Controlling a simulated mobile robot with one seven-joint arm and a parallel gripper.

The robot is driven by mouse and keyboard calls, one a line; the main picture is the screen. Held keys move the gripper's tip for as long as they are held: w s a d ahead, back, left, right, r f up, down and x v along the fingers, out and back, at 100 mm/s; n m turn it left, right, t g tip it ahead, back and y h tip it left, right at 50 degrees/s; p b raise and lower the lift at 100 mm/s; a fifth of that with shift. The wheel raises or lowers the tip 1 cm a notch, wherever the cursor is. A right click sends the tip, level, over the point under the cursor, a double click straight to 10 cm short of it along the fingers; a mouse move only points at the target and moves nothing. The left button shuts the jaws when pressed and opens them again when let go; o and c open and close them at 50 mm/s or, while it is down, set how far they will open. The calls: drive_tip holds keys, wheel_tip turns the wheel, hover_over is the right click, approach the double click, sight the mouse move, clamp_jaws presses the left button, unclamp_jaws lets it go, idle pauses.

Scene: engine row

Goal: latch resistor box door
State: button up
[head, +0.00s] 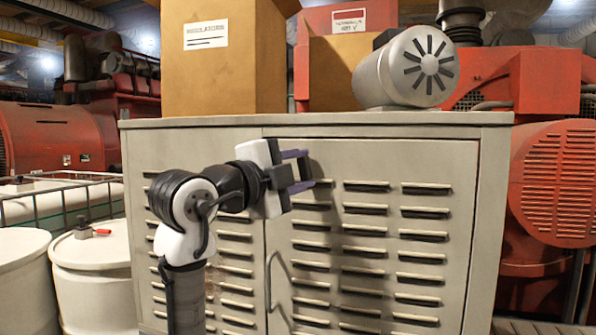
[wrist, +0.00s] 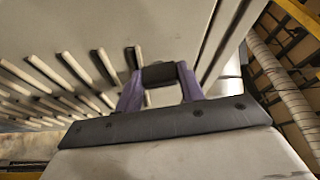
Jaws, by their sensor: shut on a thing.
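The resistor box (head: 480,118) is a grey metal cabinet in the head view. Its right louvred door (head: 390,235) looks shut or nearly so; I cannot tell if it is flush. A thin bent handle (head: 272,280) is at the door's left edge, below my gripper. My gripper (head: 304,170) is at the door's upper left, its purple fingers pointing at the panel. In the wrist view, the fingers (wrist: 160,86) close on a small dark block (wrist: 160,73). I cannot tell whether the block is the latch.
A cardboard box (head: 225,70) and a grey motor (head: 405,70) stand on the cabinet top. White drums (head: 95,270) stand at the left. Red machinery (head: 555,180) is close at the right. The lower front of the right door is clear.

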drive_tip(key=shift+m+g, duration=0.5)
drive_tip(key=shift+m, duration=0.6)
drive_tip(key=o, duration=1)
drive_tip(key=shift+d, duration=0.1)
drive_tip(key=b+v, duration=0.3)
drive_tip(key=v, duration=1.1)
drive_tip(key=shift+r+b, duration=0.25)
drive_tip(key=shift+b, duration=0.05)
drive_tip(key=shift+s+d, duration=0.1)
